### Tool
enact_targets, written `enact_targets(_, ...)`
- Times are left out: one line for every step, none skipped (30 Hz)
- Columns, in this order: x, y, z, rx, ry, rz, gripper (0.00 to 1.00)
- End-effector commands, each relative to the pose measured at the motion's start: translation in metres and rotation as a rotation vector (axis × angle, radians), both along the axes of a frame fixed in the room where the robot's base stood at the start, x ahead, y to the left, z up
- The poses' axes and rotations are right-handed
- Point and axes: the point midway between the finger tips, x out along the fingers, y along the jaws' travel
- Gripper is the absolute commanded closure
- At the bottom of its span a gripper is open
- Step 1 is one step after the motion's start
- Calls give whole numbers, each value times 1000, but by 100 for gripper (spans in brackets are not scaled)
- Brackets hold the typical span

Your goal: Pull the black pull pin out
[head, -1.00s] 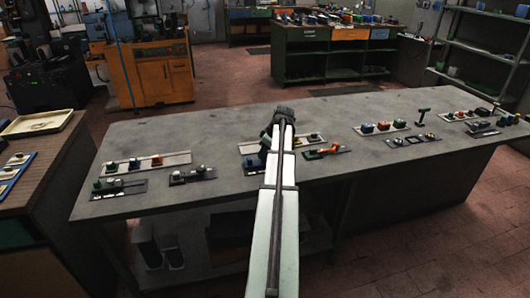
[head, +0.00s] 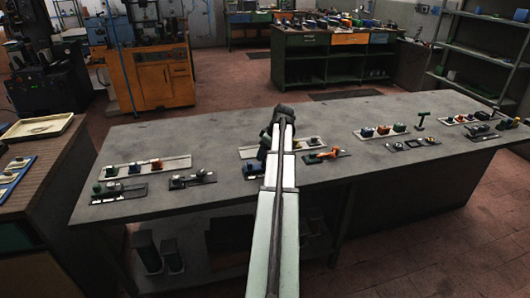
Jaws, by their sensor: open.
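My arm reaches away over the grey workbench (head: 230,125). My gripper (head: 264,148) hangs at its far end, above the middle of the bench, mostly hidden behind the arm; its fingertips cannot be made out. Below it, a pale strip (head: 246,154) and a dark plate with a blue block are partly covered by the arm. To the right is a dark plate with an orange lever (head: 324,155). I cannot pick out the black pull pin with certainty; dark fittings sit on several plates, and the arm may cover it.
On the left are a pale strip with coloured blocks (head: 147,166) and two dark plates with fittings (head: 120,192) (head: 192,179). The back of the bench is mostly clear.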

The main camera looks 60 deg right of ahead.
Motion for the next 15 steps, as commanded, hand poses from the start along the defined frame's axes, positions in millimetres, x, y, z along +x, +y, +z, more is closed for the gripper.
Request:
enact_targets(0,0,0,0,0,0,40)
enact_targets(0,0,0,0,0,0,40)
enact_targets(0,0,0,0,0,0,40)
enact_targets(0,0,0,0,0,0,40)
enact_targets(0,0,1,0,0,0,40)
enact_targets(-1,0,2,-1,-1,0,40)
enact_targets(-1,0,3,-1,-1,0,40)
enact_targets(-2,0,5,-1,-1,0,40)
enact_targets(-3,0,8,-2,-1,-1,40)
enact_targets(-4,-1,11,-2,-1,-1,40)
enact_targets(-6,-1,14,-3,-2,-1,40)
enact_targets(-8,0,19,-2,-1,-1,40)
enact_targets(-10,0,23,-2,-1,-1,40)
enact_targets(-11,0,28,-2,-1,-1,40)
enact_targets(-14,-1,35,-3,-2,-1,40)
